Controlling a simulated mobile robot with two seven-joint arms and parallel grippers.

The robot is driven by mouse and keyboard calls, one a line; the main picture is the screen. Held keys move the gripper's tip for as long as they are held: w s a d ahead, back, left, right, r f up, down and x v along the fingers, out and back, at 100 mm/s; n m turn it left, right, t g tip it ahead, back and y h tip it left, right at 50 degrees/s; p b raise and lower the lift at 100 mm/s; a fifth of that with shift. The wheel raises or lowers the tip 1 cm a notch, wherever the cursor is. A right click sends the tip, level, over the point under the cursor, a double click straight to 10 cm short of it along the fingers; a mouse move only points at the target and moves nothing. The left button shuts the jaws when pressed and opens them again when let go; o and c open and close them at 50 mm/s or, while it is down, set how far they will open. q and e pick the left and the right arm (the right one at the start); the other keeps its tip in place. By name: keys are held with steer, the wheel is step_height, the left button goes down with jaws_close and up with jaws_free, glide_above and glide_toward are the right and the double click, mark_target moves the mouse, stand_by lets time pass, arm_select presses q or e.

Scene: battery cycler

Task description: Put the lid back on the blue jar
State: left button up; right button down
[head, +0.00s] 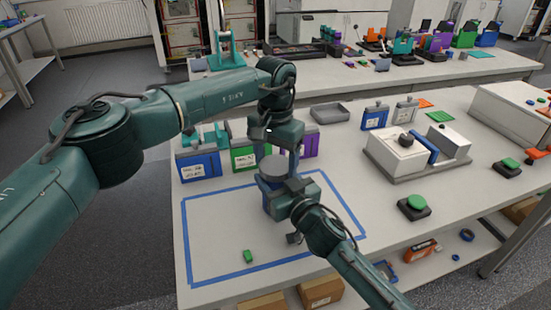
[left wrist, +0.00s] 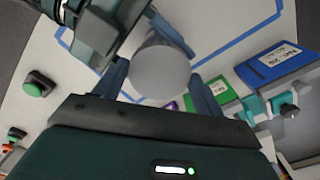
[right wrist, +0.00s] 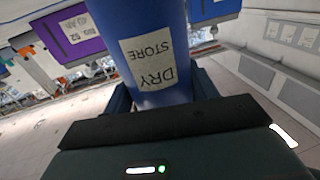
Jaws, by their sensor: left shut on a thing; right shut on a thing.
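The blue jar (head: 267,200) stands upright inside the blue tape outline. It fills the middle of the right wrist view (right wrist: 150,30), with a label reading DRY STORE. My right gripper (head: 279,196) is shut on the jar's side, with a finger on each side of it. The round grey lid (head: 274,168) is at the top of the jar. My left gripper (head: 277,161) points down from above and is shut on the lid. In the left wrist view the lid (left wrist: 161,70) sits between the fingers. Whether the lid touches the jar's rim cannot be told.
A small green block (head: 248,256) lies inside the tape (head: 188,250) near the front edge. Blue, green and purple labelled boxes, including a green one (head: 243,158), stand behind the jar. A white device (head: 398,155) and a green button (head: 416,203) are to the right.

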arm_select(q)
steer(key=o, duration=1)
steer(key=shift+c, duration=0.2)
steer(key=shift+r, duration=0.1)
steer(key=shift+r, duration=2.2)
steer(key=shift+c, duration=0.4)
